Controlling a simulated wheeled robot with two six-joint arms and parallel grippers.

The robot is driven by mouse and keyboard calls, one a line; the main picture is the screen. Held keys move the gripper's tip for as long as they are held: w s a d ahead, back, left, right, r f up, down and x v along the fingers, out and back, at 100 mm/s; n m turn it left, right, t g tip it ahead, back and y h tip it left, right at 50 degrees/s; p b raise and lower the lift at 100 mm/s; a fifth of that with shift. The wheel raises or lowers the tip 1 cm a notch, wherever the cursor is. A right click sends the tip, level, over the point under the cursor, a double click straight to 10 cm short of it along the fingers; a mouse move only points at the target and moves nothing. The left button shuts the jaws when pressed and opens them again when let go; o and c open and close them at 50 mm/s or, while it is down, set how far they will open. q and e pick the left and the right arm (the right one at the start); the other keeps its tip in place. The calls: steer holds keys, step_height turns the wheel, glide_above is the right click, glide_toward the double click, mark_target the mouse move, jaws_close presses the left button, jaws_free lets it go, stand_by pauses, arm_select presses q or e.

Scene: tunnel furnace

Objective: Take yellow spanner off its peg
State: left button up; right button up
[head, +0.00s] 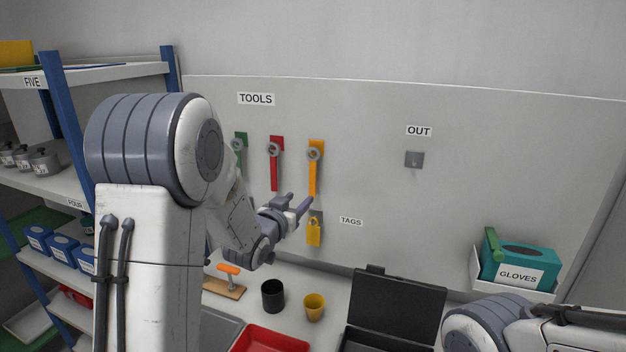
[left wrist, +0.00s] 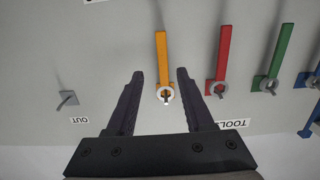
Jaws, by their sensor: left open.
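The yellow spanner (head: 313,172) hangs on its peg on the tool board, under the TOOLS label, to the right of the red spanner (head: 275,168) and the green one (head: 239,150). My left gripper (head: 305,203) is in front of the board near the spanner's lower end. In the left wrist view the yellow spanner (left wrist: 162,60) shows between the two open fingers (left wrist: 156,75), with its ring end on the peg. The gap between the fingers is empty and I see no contact. My right gripper is out of view; only part of that arm shows.
An empty hook (head: 414,160) sits under OUT. The bench below holds a black cup (head: 273,295), a yellow cup (head: 314,306), a red tray (head: 268,341) and an open black case (head: 400,305). Shelves stand at left.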

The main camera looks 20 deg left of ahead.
mark_target(312, 183)
arm_select(q)
steer(key=w+p, duration=0.2)
steer(key=w, duration=0.5)
steer(key=shift+f, duration=0.15)
steer(key=shift+w+f+b, duration=0.25)
steer(key=shift+w+b, duration=0.3)
steer(key=shift+w, duration=0.95)
steer(key=shift+r, duration=0.1)
jaws_close()
